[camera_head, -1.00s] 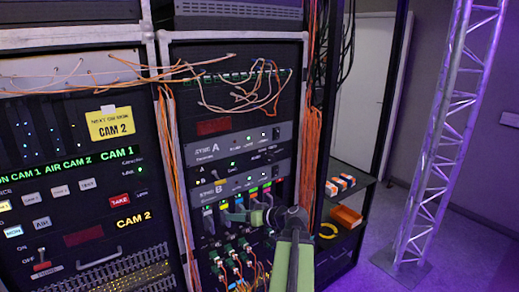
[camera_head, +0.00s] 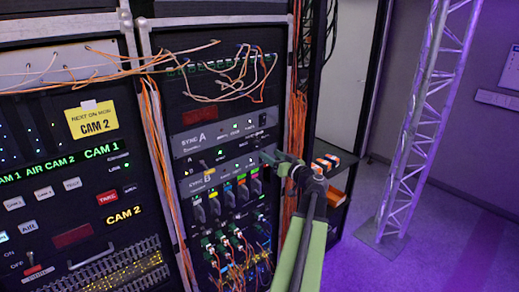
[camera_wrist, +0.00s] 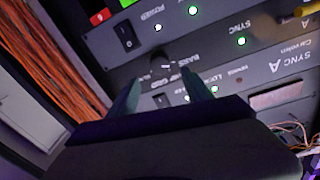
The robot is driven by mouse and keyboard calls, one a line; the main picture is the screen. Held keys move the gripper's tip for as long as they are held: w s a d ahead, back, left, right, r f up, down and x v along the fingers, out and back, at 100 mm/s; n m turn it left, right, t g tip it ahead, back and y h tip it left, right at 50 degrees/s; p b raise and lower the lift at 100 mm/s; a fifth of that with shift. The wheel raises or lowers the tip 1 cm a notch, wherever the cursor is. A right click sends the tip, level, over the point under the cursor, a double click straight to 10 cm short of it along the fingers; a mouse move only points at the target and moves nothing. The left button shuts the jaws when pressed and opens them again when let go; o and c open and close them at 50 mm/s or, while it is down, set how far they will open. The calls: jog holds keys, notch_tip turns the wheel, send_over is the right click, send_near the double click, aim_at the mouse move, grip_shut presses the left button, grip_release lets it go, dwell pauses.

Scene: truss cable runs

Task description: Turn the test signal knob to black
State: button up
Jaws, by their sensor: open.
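The test signal knob appears to be the small dark round knob (camera_wrist: 164,67) on the rack panel in the wrist view. It has a light pointer mark, and letters reading BARS and GRID lie around it. Which position it points to is too small to tell. My gripper (camera_wrist: 162,79) is open, with one finger on each side below the knob in that picture. Whether the fingers touch it I cannot tell. In the head view my gripper (camera_head: 270,157) is at the right end of the sync panels and covers the knob area.
The SYNC A panel (camera_head: 200,138) and a black rocker switch (camera_wrist: 125,37) are close by. Orange cables (camera_head: 297,130) hang right of the panels. Patch cords (camera_head: 225,70) loop above, and coloured connectors (camera_head: 228,197) sit below. A truss tower (camera_head: 415,130) stands on open floor at right.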

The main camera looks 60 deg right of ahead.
aim_at(259, 147)
jog(key=x, duration=0.7)
jog(key=shift+w+d, duration=0.1)
jog(key=shift+w, duration=0.25)
jog(key=shift+c, duration=0.5)
grip_shut()
